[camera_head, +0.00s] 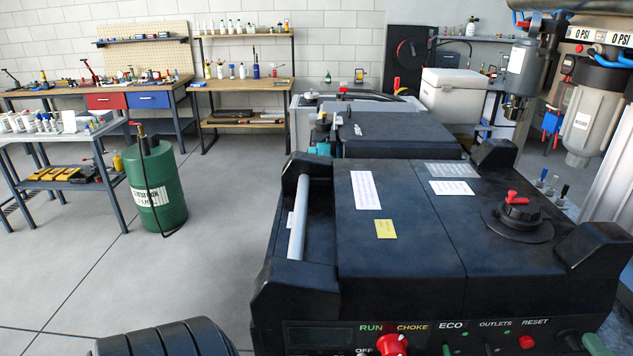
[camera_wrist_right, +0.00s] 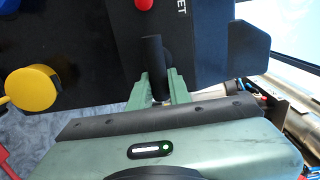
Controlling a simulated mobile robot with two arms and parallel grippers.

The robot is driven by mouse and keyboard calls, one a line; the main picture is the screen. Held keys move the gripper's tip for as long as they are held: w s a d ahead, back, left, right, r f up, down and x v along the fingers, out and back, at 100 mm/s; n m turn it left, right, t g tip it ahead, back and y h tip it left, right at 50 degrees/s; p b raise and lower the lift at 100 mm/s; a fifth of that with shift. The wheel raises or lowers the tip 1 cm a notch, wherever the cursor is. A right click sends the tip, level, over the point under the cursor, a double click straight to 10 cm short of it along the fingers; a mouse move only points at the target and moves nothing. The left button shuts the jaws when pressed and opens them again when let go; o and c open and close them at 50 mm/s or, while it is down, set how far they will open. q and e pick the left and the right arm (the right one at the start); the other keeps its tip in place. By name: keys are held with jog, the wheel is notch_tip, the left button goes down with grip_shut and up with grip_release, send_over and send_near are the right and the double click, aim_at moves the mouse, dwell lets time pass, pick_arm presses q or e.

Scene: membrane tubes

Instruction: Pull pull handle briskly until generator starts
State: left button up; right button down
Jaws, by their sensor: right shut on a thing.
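The dark generator (camera_head: 400,235) fills the right half of the head view, with its front panel along the bottom edge. The black pull handle (camera_wrist_right: 153,58) stands out from the dark panel in the right wrist view, below a red button. My right gripper (camera_wrist_right: 157,88) is shut on it, with one green finger on each side. In the head view my right gripper (camera_head: 596,345) shows only as a green piece at the bottom right, against the panel. Whether the cord is drawn out cannot be seen.
The panel carries a red RUN/CHOKE knob (camera_head: 391,345) and a red RESET button (camera_head: 526,342). A yellow round knob (camera_wrist_right: 32,88) is left of my right gripper. A filter housing (camera_head: 597,110) hangs at right. A green drum (camera_head: 157,185) stands left on open floor.

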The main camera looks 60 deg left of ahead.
jog(key=shift+d+f, duration=0.1)
dwell(0.5)
jog(key=b+v, duration=0.9)
jog(key=v, duration=1.3)
jog(key=p+x, duration=0.9)
jog(key=x, duration=1.2)
jog(key=shift+w+a, duration=0.2)
jog(key=shift+a, duration=0.15)
jog(key=c, duration=1)
grip_release()
jog(key=shift+d, duration=0.1)
